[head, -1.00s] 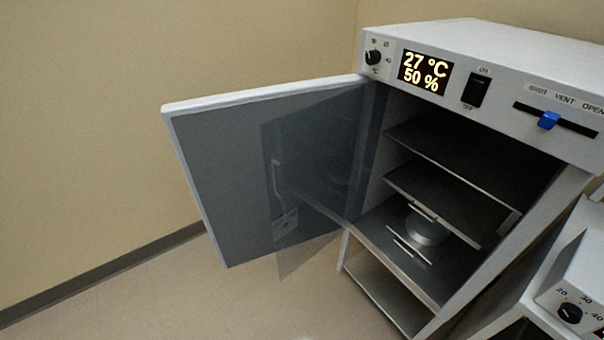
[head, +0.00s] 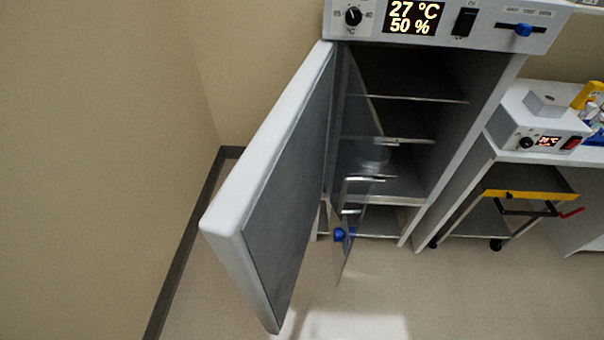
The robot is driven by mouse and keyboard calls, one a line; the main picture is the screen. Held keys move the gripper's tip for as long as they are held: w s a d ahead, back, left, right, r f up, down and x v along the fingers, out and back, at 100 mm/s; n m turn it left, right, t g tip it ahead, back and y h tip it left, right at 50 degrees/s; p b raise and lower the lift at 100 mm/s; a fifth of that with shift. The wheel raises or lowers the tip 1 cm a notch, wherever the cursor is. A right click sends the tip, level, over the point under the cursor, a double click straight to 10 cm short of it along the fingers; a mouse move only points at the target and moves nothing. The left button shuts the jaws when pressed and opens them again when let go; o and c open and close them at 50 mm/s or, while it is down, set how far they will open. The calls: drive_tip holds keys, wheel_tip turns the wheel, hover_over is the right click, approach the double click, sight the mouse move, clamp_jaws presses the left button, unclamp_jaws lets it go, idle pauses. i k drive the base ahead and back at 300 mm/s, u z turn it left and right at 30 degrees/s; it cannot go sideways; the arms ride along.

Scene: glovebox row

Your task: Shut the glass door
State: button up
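The glass door (head: 358,125) is a thin clear pane inside the incubator's opening side, hinged at the left. It stands open, swung out toward me, and shows steeply from the side. A pale bar handle (head: 346,185) shows on it. The thick white outer door (head: 262,165) with a grey inner face also stands wide open, to the left of the glass. The white incubator cabinet (head: 432,215) has bare shelves, and a round metal thing (head: 370,155) shows dimly through the glass. My gripper is not in view.
A blue knob-like part (head: 339,234) shows low by the glass; I cannot tell what it belongs to. A bench device (head: 530,135) and a cart with a yellow-edged top (head: 530,194) stand at the right. Floor (head: 460,300) in front is clear.

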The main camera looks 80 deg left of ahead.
sight(346, 160)
drive_tip(key=z, duration=0.05)
drive_tip(key=k, duration=0.1)
drive_tip(key=u, duration=2.7)
drive_tip(key=i, duration=0.45)
drive_tip(key=z, duration=0.1)
drive_tip(key=k, duration=0.45)
drive_tip(key=z, duration=1.5)
drive_tip(key=k, duration=0.95)
drive_tip(key=u, duration=1.35)
drive_tip(key=i, duration=0.5)
